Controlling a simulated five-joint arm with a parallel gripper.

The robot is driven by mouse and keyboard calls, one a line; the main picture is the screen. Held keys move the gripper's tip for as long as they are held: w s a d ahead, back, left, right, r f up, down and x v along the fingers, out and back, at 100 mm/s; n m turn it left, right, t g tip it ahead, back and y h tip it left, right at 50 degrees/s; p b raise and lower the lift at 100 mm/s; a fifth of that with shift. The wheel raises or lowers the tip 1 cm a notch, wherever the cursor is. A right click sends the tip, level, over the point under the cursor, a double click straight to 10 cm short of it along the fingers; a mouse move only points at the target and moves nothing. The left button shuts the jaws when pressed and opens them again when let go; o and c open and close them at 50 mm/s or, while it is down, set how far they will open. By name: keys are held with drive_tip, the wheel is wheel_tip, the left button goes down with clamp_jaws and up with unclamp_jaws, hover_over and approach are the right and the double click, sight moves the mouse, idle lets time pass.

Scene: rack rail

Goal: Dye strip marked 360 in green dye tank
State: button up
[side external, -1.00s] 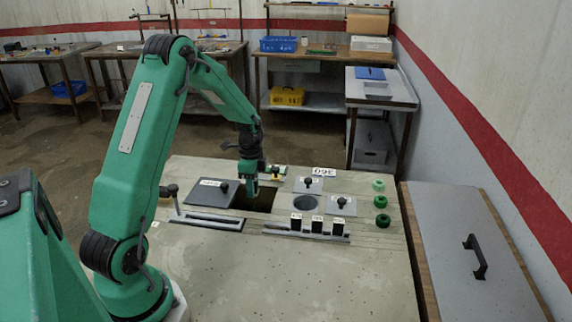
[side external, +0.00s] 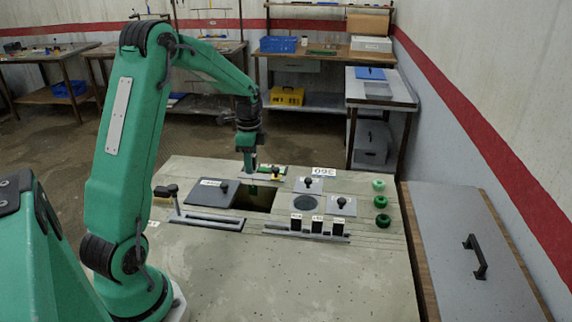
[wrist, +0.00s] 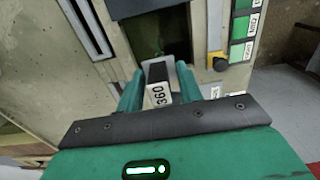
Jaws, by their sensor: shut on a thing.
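My gripper (side external: 249,172) is raised above the dark rectangular opening (side external: 262,200) of a tank. In the wrist view its green fingers (wrist: 158,92) are shut on a strip (wrist: 158,88) with a white label reading 360. The strip's lower end is hard to make out in the side view. The opening also shows ahead of the fingers in the wrist view (wrist: 172,38); a small green patch (side external: 253,190) shows in it. A dark grey lid (side external: 205,191) with a knob lies left of the opening. I cannot read the lid's label.
Several dark labelled pieces stand in a rail (side external: 280,231) at the front. A dark round disc (side external: 306,206) and knobbed lids (side external: 342,206) are right of the opening. Green knobs (side external: 381,202) line the right edge. A slotted plate with a lever (side external: 173,193) is at left.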

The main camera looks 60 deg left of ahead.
drive_tip(key=shift+r, duration=1.3)
